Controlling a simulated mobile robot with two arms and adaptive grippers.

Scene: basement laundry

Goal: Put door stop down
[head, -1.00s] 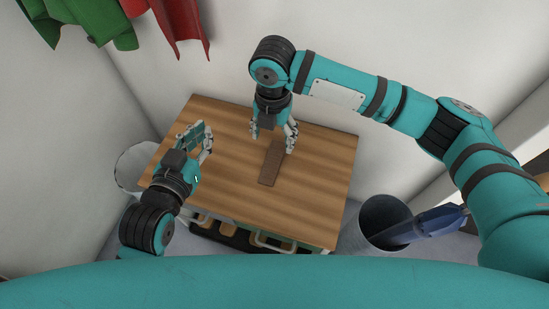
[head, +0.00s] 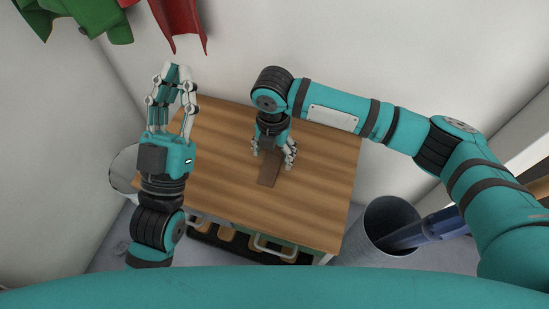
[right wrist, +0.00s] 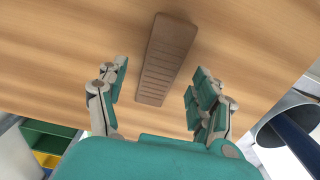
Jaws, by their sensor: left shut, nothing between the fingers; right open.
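The door stop (head: 269,169) is a brown ribbed wedge lying on the wooden table (head: 225,190). In the right wrist view the door stop (right wrist: 167,60) lies on the tabletop, between and beyond my spread fingers. My right gripper (head: 273,155) is open over the table, with its fingers on either side of the door stop's far part. It also shows in the right wrist view (right wrist: 155,92), with a gap between each finger and the door stop. My left gripper (head: 173,72) is shut and empty, pointing up beyond the table's left edge.
A grey bin (head: 392,222) with a dark blue object in it stands right of the table. A pale round container (head: 122,170) is at the left. Red cloth (head: 180,22) and green cloth (head: 85,18) hang at the upper left. Most of the tabletop is clear.

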